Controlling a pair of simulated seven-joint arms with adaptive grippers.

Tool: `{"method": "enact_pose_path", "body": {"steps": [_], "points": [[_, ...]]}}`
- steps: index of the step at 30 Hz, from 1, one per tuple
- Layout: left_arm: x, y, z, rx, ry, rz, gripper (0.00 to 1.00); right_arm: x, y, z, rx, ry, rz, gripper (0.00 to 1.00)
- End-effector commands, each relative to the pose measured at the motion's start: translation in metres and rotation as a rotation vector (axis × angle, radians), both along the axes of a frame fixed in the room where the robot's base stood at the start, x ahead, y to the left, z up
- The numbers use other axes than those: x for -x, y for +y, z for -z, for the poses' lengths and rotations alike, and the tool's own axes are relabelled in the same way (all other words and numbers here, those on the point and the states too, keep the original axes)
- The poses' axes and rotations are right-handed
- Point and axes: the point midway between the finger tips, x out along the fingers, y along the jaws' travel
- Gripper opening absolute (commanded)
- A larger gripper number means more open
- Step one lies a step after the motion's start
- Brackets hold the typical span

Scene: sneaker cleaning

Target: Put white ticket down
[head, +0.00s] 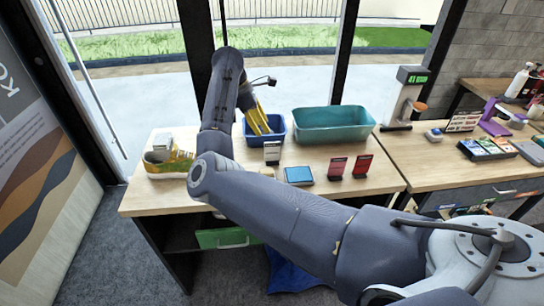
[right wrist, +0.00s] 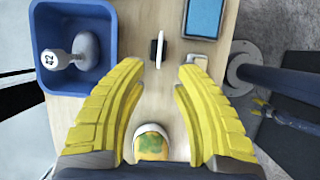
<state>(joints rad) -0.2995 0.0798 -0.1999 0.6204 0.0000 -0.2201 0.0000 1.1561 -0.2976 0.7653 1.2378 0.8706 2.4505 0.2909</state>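A small white ticket (head: 271,151) with a dark part stands upright on the wooden table, in front of the blue bin. In the right wrist view a thin black-and-white upright piece (right wrist: 157,48), seemingly this ticket, stands just beyond my fingertips, apart from them. My right gripper (head: 258,116) has yellow fingers and hangs by the blue bin in the head view. In the right wrist view the gripper (right wrist: 160,70) is open, its fingers wide apart with nothing held. My left gripper is not in view.
The blue bin (head: 279,130) holds a grey-white item (right wrist: 75,53). A teal bin (head: 333,123) stands right of it. A blue pad (head: 299,175) and two red cards (head: 337,168) (head: 362,166) are in front. A yellow-green patterned item (head: 170,161) sits at left.

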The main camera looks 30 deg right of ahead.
Motion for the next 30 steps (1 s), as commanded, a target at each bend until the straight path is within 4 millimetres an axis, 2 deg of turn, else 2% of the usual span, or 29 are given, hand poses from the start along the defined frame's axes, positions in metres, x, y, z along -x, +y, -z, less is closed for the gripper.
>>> {"method": "enact_pose_path", "body": {"steps": [1,6,16,24,30], "points": [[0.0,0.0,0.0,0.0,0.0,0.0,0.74,0.002,-0.004,0.009,0.003,0.003,0.002,0.3],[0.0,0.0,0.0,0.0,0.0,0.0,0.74,0.006,-0.012,0.029,0.002,0.001,0.001,0.3],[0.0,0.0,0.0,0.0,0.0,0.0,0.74,0.008,-0.018,0.044,0.002,0.001,0.001,0.3],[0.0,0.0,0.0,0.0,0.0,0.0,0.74,0.014,-0.029,0.074,0.003,0.003,0.002,0.3],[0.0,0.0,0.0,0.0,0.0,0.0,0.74,0.016,-0.033,0.087,0.002,0.001,0.001,0.3]]}}
